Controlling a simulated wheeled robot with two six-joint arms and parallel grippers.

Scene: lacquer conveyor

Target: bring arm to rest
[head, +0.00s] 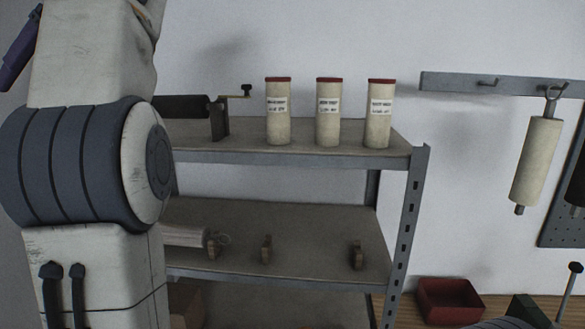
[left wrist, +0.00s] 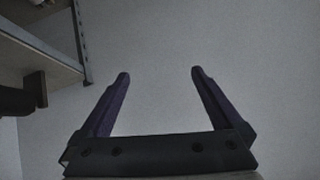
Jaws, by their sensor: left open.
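My left gripper (left wrist: 160,74) shows in the left wrist view with its two dark purple fingers spread wide. Nothing is between them, only a plain grey wall behind. In the head view my left arm is raised and fills the left side, covering the left part of the shelf. A purple piece at the top left edge of that view looks like part of the left gripper, mostly cut off. My right gripper does not show in either view.
A metal shelf unit (head: 290,158) stands close to my left arm, bearing three red-capped canisters (head: 328,115). A roller (head: 536,160) hangs from a wall rail (head: 450,84) at the right. A red bin (head: 450,300) sits low at right. Shelf edges show in the left wrist view (left wrist: 50,60).

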